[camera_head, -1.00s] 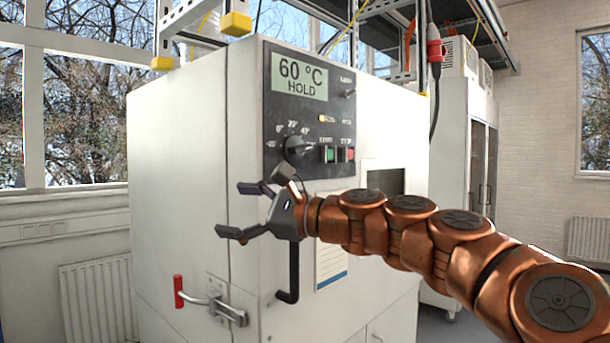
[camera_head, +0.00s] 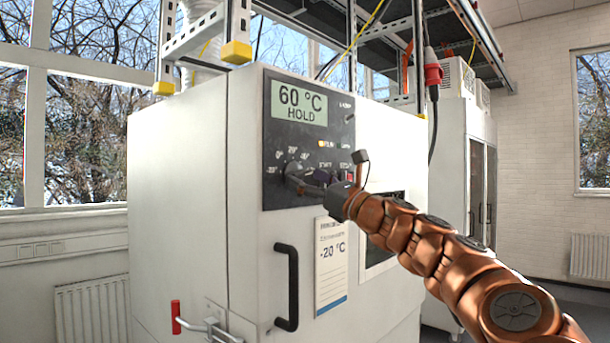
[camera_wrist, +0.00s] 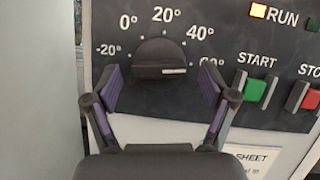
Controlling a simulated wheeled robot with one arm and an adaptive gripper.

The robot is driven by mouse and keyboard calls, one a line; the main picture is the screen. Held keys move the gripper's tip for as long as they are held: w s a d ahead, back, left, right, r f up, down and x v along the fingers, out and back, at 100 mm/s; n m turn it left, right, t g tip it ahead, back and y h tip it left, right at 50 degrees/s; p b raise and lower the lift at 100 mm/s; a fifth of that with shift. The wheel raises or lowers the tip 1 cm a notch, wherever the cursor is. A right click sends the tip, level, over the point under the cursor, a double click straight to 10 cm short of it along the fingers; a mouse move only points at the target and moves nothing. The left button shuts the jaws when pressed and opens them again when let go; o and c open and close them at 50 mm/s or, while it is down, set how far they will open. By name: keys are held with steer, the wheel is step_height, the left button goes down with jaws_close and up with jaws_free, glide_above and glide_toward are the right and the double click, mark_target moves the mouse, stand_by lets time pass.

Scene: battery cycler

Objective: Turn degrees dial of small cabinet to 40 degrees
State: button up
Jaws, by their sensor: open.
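The black degrees dial (camera_wrist: 158,55) is on the cabinet's dark control panel (camera_wrist: 240,95). Its scale runs from -20° to 60°. Its bar is roughly level, with the white mark at its right end towards 60°, past the 40° label (camera_wrist: 200,32). My gripper (camera_wrist: 160,78) is open in front of the dial, one purple-padded finger on each side. Gaps show between pads and dial; I cannot tell the depth distance. In the head view my gripper (camera_head: 322,180) is at the panel and partly hides the dial area. The small cabinet (camera_head: 178,200) is white.
The display (camera_head: 299,102) reads 60 °C HOLD. In the wrist view the green START button (camera_wrist: 255,88) is just right of my right finger, with a red button (camera_wrist: 298,97) beyond. A black door handle (camera_head: 289,288) and a -20 °C sheet (camera_head: 331,265) are below the panel.

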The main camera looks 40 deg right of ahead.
steer(key=shift+w+a+r, duration=0.15)
steer(key=shift+w+a, duration=0.05)
steer(key=shift+w, duration=0.2)
steer(key=c, duration=1.2)
steer(key=shift+o, duration=0.2)
steer(key=shift+n+y, duration=0.3)
steer(key=shift+n, duration=0.2)
steer(key=n+y, duration=0.1)
steer(key=n, duration=0.1)
steer(key=n+g+y+p, duration=0.1)
steer(key=n, duration=0.2)
steer(key=shift+d+r+g, duration=0.1)
steer(key=shift+d+g, duration=0.05)
steer(key=shift+g, duration=0.15)
steer(key=shift+n+g+y+p, duration=0.3)
steer(key=shift+n+g+p, duration=0.15)
steer(key=shift+n, duration=0.7)
steer(key=shift+n+g+y+p, duration=0.3)
steer(key=shift+n+g+p, duration=0.1)
steer(key=shift+n, duration=0.75)
